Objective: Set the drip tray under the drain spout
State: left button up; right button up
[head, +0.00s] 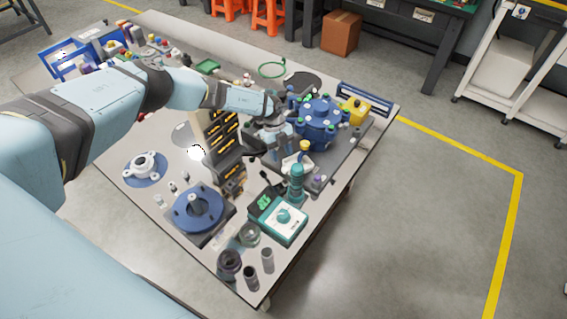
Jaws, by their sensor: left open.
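My left arm reaches in from the left, and its open gripper (284,116) is at the left side of the blue bolted vessel (319,123). The gripper and arm cover part of this area, and I cannot tell whether the fingers touch the vessel. I cannot make out a drain spout for certain; a small yellow-topped fitting (304,146) sits at the vessel's near side. I cannot identify the drip tray for certain either. A small green tray (207,65) lies behind my forearm. My right gripper is not in view.
A dark tool rack (222,140) stands left of the vessel. In front are a teal meter box (283,220), a blue flange (198,209) and several small cylinders. A white flanged part (146,167) is at the left. Open floor lies right of the table.

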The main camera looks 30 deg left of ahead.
pick_arm(q)
jog(key=v, duration=0.6)
jog(key=shift+r, duration=0.25)
jog(key=shift+a, duration=0.15)
